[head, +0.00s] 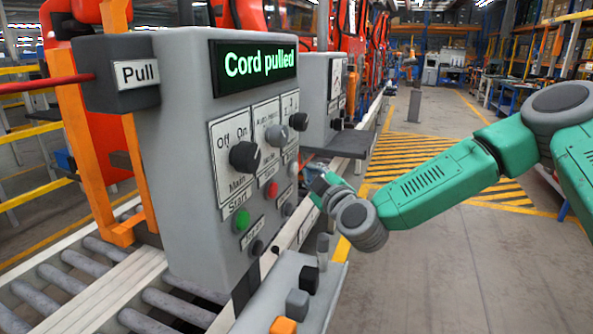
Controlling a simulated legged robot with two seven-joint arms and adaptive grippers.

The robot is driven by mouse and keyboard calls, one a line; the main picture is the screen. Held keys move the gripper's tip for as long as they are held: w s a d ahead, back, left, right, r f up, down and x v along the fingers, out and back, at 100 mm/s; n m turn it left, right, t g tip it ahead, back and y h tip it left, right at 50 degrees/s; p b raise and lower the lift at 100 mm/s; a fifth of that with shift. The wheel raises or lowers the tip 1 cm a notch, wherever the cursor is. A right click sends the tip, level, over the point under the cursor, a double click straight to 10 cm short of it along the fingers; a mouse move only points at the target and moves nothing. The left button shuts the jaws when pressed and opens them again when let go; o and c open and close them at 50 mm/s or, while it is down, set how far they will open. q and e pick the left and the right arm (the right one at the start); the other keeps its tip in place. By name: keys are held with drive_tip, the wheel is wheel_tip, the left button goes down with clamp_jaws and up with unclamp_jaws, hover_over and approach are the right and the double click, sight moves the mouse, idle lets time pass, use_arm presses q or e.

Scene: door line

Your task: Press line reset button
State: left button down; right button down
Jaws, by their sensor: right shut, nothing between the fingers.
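A grey control box (185,190) fills the left middle of the head view. Its screen (254,66) reads "Cord pulled" in green. Its sloped face carries black knobs, a green button (242,219) labelled Start, a red button (271,189), a pale button (293,169) and dark buttons (257,248) low down. The small lower labels are too blurred to tell which button is reset. My right gripper (316,175) is shut and empty, just right of the box's face in the picture; I cannot tell whether it touches anything. My left gripper is out of view.
A box marked Pull (122,75) with a red cord (45,84) sticks out on the left. A roller conveyor (75,285) runs below. A ledge with small blocks (297,303) stands in front. A second control box (325,95) is behind. Open floor lies right.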

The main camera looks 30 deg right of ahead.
drive_tip(key=shift+a, duration=0.1)
drive_tip(key=shift+w+a+r, duration=0.1)
drive_tip(key=shift+w+a, duration=0.1)
drive_tip(key=shift+w, duration=0.05)
drive_tip(key=shift+w+a, duration=0.4)
drive_tip(key=shift+w, duration=0.05)
idle(1.3)
drive_tip(key=shift+s+d+p, duration=0.6)
drive_tip(key=shift+s, duration=0.2)
drive_tip(key=s+d+p, duration=0.1)
drive_tip(key=s, duration=0.1)
drive_tip(key=s+d+p, duration=0.1)
drive_tip(key=d, duration=0.1)
drive_tip(key=shift+s+d, duration=0.2)
drive_tip(key=shift+s, duration=0.2)
